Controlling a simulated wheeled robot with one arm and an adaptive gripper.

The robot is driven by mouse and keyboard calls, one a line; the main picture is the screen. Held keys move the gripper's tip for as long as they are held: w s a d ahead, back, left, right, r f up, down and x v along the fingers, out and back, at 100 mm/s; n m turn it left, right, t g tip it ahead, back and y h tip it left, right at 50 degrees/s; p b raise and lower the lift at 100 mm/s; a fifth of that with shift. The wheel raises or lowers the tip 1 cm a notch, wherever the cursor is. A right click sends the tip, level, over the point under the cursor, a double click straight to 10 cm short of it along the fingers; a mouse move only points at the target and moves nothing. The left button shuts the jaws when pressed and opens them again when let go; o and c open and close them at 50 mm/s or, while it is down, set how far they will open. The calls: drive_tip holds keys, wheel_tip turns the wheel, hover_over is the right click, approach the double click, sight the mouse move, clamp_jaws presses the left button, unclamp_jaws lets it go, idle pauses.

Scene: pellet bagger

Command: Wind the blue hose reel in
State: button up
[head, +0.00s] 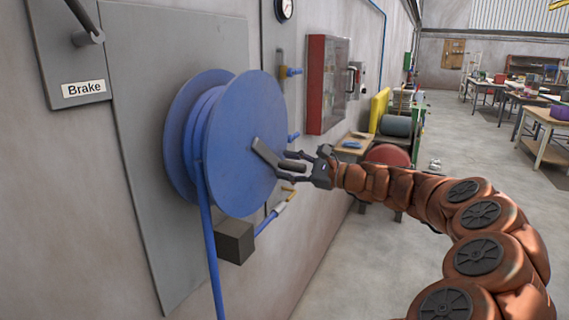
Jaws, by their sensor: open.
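The blue hose reel (238,140) is mounted on a grey wall plate. Blue hose is wound on its drum, and a length of hose (209,240) hangs down from it past the bottom of the picture. A grey crank arm (264,152) stands at the middle of the reel's front disc, with a dark handle (292,165) at its outer end. My gripper (290,165) is open, its fingers around or just beside the handle; I cannot tell whether they touch it. A brake lever (91,32) sits on a plate labelled "Brake" at the upper left.
A dark box (235,241) sticks out below the reel. A red cabinet (327,84), blue-handled valves (291,72) and a gauge (284,9) are on the wall to the right. A bench (356,142) stands farther along. The floor (440,140) beyond my arm is mostly clear.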

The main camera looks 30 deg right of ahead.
drive_tip(key=shift+w+a, duration=0.35)
drive_tip(key=shift+w, duration=0.1)
clamp_jaws()
idle(0.4)
